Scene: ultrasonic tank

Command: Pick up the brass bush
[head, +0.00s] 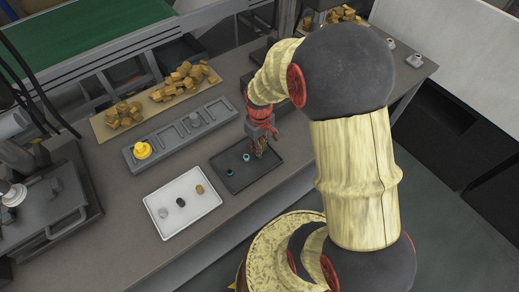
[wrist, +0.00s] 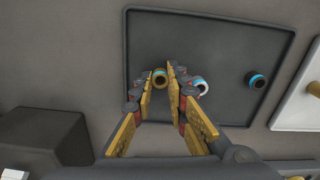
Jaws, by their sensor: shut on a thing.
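The brass bush (wrist: 160,78) shows in the wrist view as a small tan ring with a dark hole, between my fingertips. My gripper (wrist: 160,84) is shut on it, low over the dark tray (wrist: 220,35). In the head view my gripper (head: 262,150) points down at the right part of the dark tray (head: 264,178), and its fingers hide the bush. I cannot tell whether the bush still touches the tray.
A dark blue-banded bush (wrist: 256,80) lies farther right. The white tray (head: 170,230) holds several small parts. A grey slotted rack (head: 172,139) with a yellow piece (head: 142,150) stands behind.

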